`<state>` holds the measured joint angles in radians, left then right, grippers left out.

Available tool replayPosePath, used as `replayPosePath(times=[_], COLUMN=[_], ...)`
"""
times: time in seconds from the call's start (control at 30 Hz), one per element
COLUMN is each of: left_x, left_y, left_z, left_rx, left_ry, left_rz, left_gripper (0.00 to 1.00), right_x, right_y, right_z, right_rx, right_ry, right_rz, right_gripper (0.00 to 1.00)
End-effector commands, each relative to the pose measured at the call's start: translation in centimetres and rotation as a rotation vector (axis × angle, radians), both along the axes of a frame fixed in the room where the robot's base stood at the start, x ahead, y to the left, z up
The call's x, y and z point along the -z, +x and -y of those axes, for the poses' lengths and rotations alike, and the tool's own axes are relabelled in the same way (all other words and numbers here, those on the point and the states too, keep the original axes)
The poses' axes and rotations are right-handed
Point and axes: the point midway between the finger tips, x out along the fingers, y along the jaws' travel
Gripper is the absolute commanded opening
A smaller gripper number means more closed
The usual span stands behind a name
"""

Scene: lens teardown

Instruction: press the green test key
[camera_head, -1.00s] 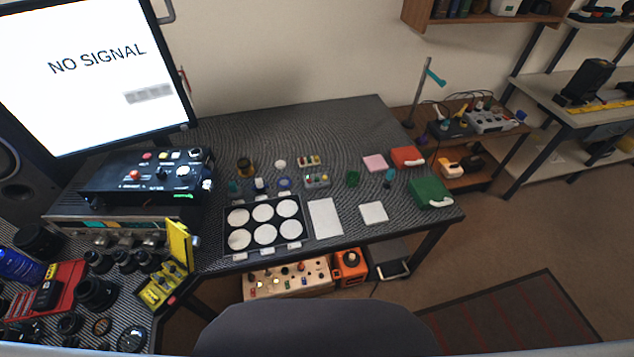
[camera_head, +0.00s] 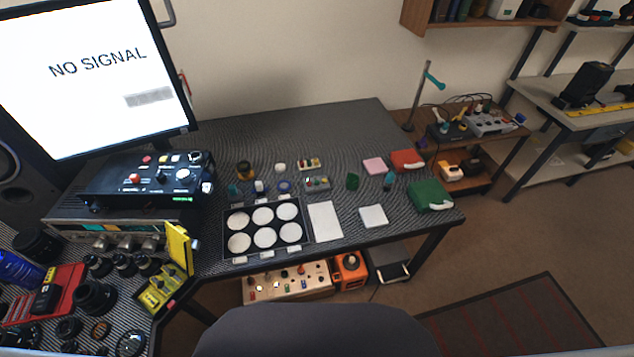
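No part marked as a test key can be read at this size. A black control unit (camera_head: 148,180) with knobs, buttons and a small green lit strip (camera_head: 182,199) stands at the left under the monitor. I cannot tell which green spot is the test key. Neither of my grippers is in view.
A black tray (camera_head: 225,238) with white round wells lies mid-bench. White pads (camera_head: 325,221), a green case (camera_head: 430,195) and a red case (camera_head: 406,160) are to its right. A yellow stand (camera_head: 178,248) and lens parts crowd the left. The back of the bench (camera_head: 320,125) is clear.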

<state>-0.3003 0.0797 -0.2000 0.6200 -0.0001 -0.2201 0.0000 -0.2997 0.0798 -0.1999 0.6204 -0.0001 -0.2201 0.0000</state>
Motion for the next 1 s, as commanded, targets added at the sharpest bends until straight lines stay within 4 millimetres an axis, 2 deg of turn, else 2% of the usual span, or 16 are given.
replayPosePath(times=[0.03,0.3,0.4,1.0], left_x=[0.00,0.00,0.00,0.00], left_y=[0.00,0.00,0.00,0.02], left_z=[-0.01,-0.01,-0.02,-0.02], left_rx=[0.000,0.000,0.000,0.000], left_ry=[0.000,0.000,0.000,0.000], left_rz=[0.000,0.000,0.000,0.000], left_gripper=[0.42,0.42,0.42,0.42], right_x=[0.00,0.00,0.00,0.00], right_y=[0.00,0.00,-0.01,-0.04], right_z=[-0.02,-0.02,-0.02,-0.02], right_rx=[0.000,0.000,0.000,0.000], right_ry=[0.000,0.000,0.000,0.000], right_rz=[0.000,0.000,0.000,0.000], right_gripper=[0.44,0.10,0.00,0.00])
